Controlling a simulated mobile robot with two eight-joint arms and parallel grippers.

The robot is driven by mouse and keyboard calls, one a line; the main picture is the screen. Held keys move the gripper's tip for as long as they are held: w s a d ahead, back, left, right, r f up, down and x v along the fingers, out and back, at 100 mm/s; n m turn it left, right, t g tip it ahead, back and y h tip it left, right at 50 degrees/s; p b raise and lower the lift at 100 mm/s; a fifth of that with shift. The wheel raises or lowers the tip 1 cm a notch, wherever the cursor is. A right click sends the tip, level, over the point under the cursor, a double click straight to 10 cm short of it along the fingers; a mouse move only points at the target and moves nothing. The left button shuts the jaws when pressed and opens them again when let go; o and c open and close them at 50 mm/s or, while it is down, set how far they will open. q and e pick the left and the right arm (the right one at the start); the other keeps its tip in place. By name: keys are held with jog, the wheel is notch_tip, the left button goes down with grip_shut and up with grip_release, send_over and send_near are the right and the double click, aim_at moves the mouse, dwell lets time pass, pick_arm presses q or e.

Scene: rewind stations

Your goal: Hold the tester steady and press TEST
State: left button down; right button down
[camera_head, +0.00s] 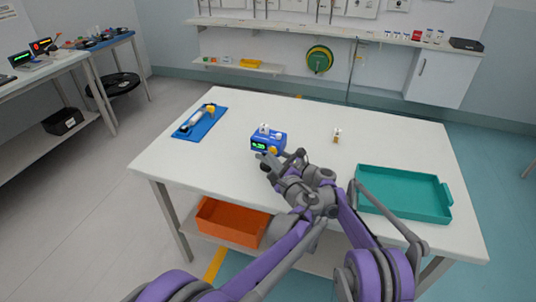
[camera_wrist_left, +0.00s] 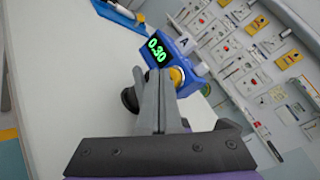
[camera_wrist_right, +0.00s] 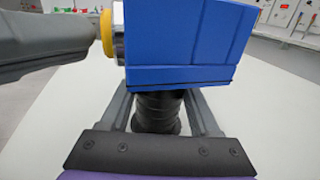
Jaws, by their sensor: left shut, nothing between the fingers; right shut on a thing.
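The tester (camera_head: 265,144) is a blue box on the white table, with a green-lit display, a yellow button and a white part on top. In the left wrist view the tester (camera_wrist_left: 172,42) reads 0.30. My right gripper (camera_wrist_right: 160,105) is shut around the black ribbed grip (camera_wrist_right: 158,112) below the blue body. My left gripper (camera_wrist_left: 155,82) is shut and empty, its tip at the yellow button (camera_wrist_left: 177,77). In the right wrist view, the left finger meets the edge of the yellow button (camera_wrist_right: 106,33); I cannot tell if it is pressed.
A blue mat (camera_head: 211,126) with a tool on it lies at the table's left. A small white-and-brass piece (camera_head: 337,135) stands right of the tester. A teal tray (camera_head: 405,207) is at the table's right. An orange bin (camera_head: 232,224) sits below the tabletop. The table's back middle is clear.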

pick_arm(q)
jog(key=shift+s, duration=0.2)
jog(key=s+a, duration=0.2)
jog(key=s, duration=0.3)
jog(key=shift+s+a, duration=0.2)
jog(key=shift+s, duration=0.05)
dwell(0.7)
pick_arm(e)
jog(key=shift+c, duration=0.2)
grip_release()
jog(key=shift+d, duration=0.1)
